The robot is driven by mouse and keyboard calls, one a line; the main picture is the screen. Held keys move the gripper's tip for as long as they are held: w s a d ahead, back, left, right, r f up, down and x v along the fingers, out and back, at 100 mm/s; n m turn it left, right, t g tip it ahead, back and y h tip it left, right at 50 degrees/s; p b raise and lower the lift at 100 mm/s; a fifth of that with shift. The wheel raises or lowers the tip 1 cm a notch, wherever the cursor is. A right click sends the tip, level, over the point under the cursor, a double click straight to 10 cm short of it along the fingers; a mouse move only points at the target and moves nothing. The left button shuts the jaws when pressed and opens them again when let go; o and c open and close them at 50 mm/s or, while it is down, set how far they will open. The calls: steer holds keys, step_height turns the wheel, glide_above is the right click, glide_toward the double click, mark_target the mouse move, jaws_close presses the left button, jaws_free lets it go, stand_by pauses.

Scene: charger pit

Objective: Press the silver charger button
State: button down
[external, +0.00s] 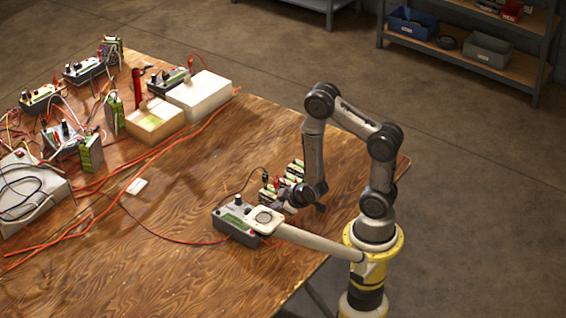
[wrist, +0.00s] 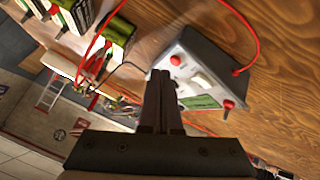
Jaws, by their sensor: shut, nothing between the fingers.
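The grey charger (external: 237,218) sits near the table's front edge in the external view, left of my gripper. In the wrist view the charger (wrist: 215,65) shows a red button, a pale silvery part (wrist: 201,80), a green label and a red plug. My gripper is shut and empty, with its fingertips (wrist: 160,76) beside the charger's left side. The fingers hide part of the charger's near side, and I cannot tell whether they touch it.
Battery packs (external: 286,178) with wires stand just behind my gripper. A pale flat-headed arm (external: 266,219) overlaps the charger's right side in the external view. Red cables (external: 135,170) run across the table. More chargers and boxes (external: 199,94) stand at the far left. The table's middle is mostly clear.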

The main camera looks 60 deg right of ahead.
steer(key=shift+d+r, duration=0.25)
steer(key=shift+r, duration=1)
steer(key=shift+d+r, duration=0.2)
steer(key=shift+r, duration=1)
step_height(320, 180, up, 21)
steer(key=w+m+t+y, duration=0.1)
steer(key=w+t, duration=0.1)
steer(key=t, duration=0.1)
steer(key=s+r+m+g, duration=0.1)
steer(key=s+r, duration=0.3)
steer(key=s, duration=0.4)
steer(key=s+f+m+g, duration=0.2)
steer(key=s+g, duration=0.3)
steer(key=s, duration=0.5)
steer(key=shift+s+d+f, duration=0.2)
steer(key=shift+d+f, duration=0.05)
steer(key=shift+f, duration=0.6)
